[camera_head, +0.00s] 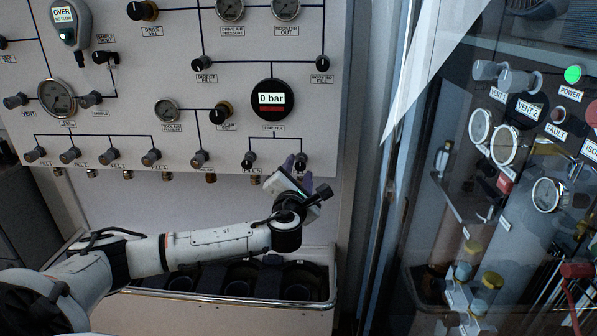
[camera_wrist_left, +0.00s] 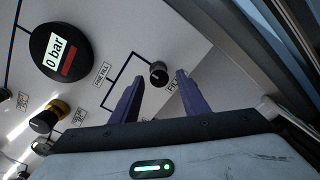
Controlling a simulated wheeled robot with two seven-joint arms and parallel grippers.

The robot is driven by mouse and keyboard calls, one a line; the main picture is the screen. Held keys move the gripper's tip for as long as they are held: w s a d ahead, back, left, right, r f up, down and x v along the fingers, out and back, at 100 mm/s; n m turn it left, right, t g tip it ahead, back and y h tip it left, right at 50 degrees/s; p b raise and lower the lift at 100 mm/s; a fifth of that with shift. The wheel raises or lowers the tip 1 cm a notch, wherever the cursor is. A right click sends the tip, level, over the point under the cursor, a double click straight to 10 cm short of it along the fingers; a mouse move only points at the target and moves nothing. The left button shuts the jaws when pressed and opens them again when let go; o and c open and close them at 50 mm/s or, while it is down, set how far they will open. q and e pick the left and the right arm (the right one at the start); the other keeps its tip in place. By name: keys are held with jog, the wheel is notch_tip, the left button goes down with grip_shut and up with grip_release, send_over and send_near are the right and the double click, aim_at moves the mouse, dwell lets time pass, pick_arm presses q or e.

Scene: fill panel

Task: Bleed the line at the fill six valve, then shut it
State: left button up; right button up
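The knob at the lower right end of the panel's fill row, the fill six valve (camera_head: 301,160), is dark and partly hidden by my left gripper in the head view. Its label is mostly covered. In the left wrist view the dark knob (camera_wrist_left: 159,74) shows between and beyond the two purple fingers. My left gripper (camera_head: 297,168) is open in front of it, with a finger on each side and gaps to the knob; it also shows in the left wrist view (camera_wrist_left: 158,92). The round gauge (camera_head: 271,99) above reads 0 bar. My right gripper is in neither view.
Another fill knob (camera_head: 249,159) sits just left. More valve knobs and dials cover the white panel (camera_head: 190,60). A metal-railed rack (camera_head: 230,296) stands below. A glass-fronted cabinet (camera_head: 500,200) with gauges is at the right.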

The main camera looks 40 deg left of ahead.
pick_arm(q)
jog(key=v, duration=1)
jog(key=shift+b, duration=0.35)
jog(key=shift+s+d, duration=0.1)
